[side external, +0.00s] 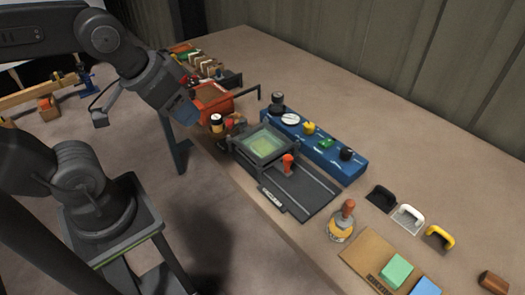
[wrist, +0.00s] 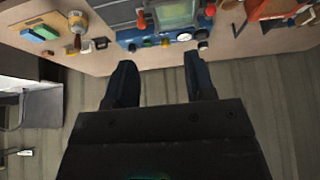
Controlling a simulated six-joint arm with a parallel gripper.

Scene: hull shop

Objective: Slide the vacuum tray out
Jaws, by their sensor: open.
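The vacuum tray (side external: 257,158) is a dark square frame with a pale green, see-through middle. It sits at the far end of a dark flat base with rails (side external: 305,195). A red-orange upright handle (side external: 288,164) stands at its near right side. In the wrist view, the tray (wrist: 176,13) is at the top edge, partly cut off, with the handle (wrist: 141,19) to its left. My gripper (wrist: 158,75) is open and empty, with its two dark fingers apart. It is clear of the handle, and the side view does not show its fingertips clearly.
A blue block (side external: 335,158) with gauge, yellow and green knobs runs along the tray's far side. A red box (side external: 212,102) stands beyond the tray. A brush-like tool (side external: 342,222), coloured handles and a brown board (side external: 378,262) lie right. The rail base's right part is bare.

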